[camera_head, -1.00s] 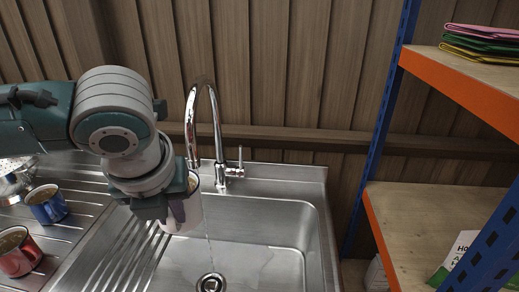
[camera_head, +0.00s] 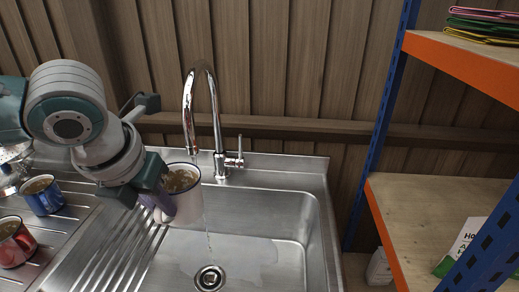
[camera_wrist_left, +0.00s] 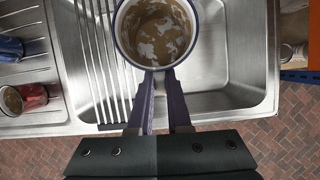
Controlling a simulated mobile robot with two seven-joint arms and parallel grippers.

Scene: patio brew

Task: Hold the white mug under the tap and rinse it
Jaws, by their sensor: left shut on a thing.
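The white mug (camera_head: 187,210) has a dark blue rim and hangs above the left side of the sink basin (camera_head: 262,262), under the tap (camera_head: 215,125). My left gripper (camera_head: 158,200) is shut on the mug's handle side. In the left wrist view the fingers (camera_wrist_left: 160,105) meet the mug (camera_wrist_left: 157,35) at its near edge. Brown residue with pale foamy patches shows inside the mug. A thin stream of water falls from the tap's spout at the mug's right side and runs down toward the drain (camera_head: 209,278). My right gripper is not in view.
A blue mug (camera_head: 43,197) and a red mug (camera_head: 13,243) stand on the ridged drainboard (camera_head: 75,237) at left. A shelf unit with blue posts (camera_head: 376,130) and wooden boards (camera_head: 425,210) stands at right. The right part of the basin is clear.

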